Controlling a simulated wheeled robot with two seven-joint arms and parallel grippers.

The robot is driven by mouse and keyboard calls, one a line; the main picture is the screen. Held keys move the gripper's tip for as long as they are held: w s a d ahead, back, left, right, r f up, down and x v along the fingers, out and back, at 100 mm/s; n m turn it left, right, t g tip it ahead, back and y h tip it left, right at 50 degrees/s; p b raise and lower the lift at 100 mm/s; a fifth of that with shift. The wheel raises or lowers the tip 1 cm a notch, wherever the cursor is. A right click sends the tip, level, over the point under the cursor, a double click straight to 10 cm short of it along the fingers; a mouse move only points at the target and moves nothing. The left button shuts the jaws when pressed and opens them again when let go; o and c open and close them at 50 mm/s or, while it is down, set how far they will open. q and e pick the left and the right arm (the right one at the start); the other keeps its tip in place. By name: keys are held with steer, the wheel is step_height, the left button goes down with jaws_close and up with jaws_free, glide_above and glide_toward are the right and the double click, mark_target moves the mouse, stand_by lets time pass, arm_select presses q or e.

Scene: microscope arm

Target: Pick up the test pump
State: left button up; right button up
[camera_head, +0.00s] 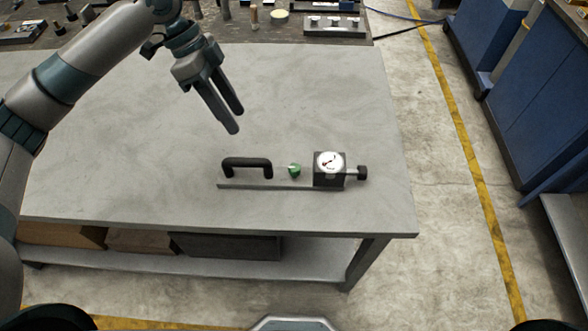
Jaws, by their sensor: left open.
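The test pump (292,180) lies on the grey table near its front right part. It has a flat base bar, a black handle (247,163) at its left end, a small green part (295,170) in the middle, and a dark block with a white round gauge (328,162) and a black knob (362,173) at its right end. My left gripper (236,118) is above the table, up and a little left of the pump's handle. It is open and empty, with its fingers pointing down and apart from the pump. My right gripper is not in view.
The grey table (120,130) is clear around the pump. A dark bench (290,32) with tools and small parts stands behind it. Boxes (225,246) sit on the shelf below. Blue cabinets (540,90) stand at the right across a floor with a yellow line.

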arm_select(q)
steer(key=p, duration=0.2)
glide_above(261, 159)
steer(key=w+a, duration=0.1)
steer(key=a, duration=0.1)
step_height(261, 159, down, 7)
steer(key=shift+w+f, duration=0.1)
steer(key=shift+f, duration=0.25)
steer(key=shift+p, duration=0.3)
steer(key=shift+s+d+f+p, duration=0.2)
steer(key=shift+f+p, duration=0.35)
steer(key=p+x, duration=0.1)
steer(key=x, duration=0.2)
steer(key=shift+a, duration=0.1)
steer(key=shift+f, duration=0.5)
jaws_close()
steer(key=shift+d+p, duration=0.2)
steer(key=shift+p, duration=0.1)
